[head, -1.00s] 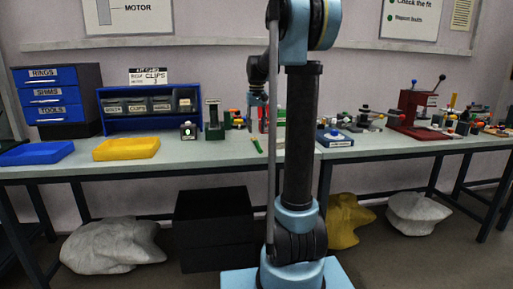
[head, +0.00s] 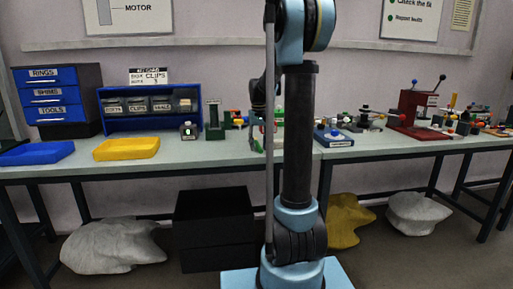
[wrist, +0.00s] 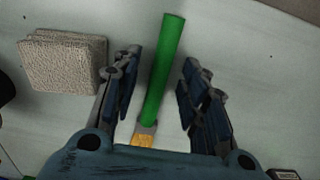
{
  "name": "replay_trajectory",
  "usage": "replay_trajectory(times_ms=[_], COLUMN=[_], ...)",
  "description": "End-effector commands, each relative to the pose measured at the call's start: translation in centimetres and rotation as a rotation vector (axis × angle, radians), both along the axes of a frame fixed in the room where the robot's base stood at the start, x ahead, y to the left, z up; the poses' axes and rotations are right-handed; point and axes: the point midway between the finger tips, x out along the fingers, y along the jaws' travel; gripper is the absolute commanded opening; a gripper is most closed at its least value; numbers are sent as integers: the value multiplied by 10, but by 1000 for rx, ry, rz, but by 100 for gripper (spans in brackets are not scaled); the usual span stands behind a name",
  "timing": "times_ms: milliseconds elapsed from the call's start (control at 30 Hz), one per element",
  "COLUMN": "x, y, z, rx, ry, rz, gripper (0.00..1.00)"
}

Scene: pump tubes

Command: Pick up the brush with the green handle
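The brush with the green handle (wrist: 162,70) lies on the pale bench top in the wrist view. Its handle points up and slightly right in the picture, and its metal collar and yellowish end (wrist: 144,134) are partly hidden by my gripper's body. My gripper (wrist: 160,78) is open, with one finger on each side of the handle. In the head view my arm hides most of the brush and gripper.
A beige textured block (wrist: 64,62) lies just left of the left finger. A dark object (wrist: 284,174) is at the lower right. In the head view a yellow tray (head: 126,149) and a blue tray (head: 36,153) stand farther left on the bench.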

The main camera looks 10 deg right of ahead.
Motion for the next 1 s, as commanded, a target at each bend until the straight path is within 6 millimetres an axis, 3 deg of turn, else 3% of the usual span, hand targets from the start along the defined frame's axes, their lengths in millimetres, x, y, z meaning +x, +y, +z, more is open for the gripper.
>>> replay_trajectory(times_ms=[67,100,267,667,833,1000], x=[0,0,0,0,0,0], y=[0,0,-1,-1,-1,-1], z=[0,0,0,3,20,49], rx=[0,0,0,0,0,0], ry=[0,0,0,0,0,0], rz=[0,0,-1,-1,-1,-2], gripper=[40,35,0,0,0,0])
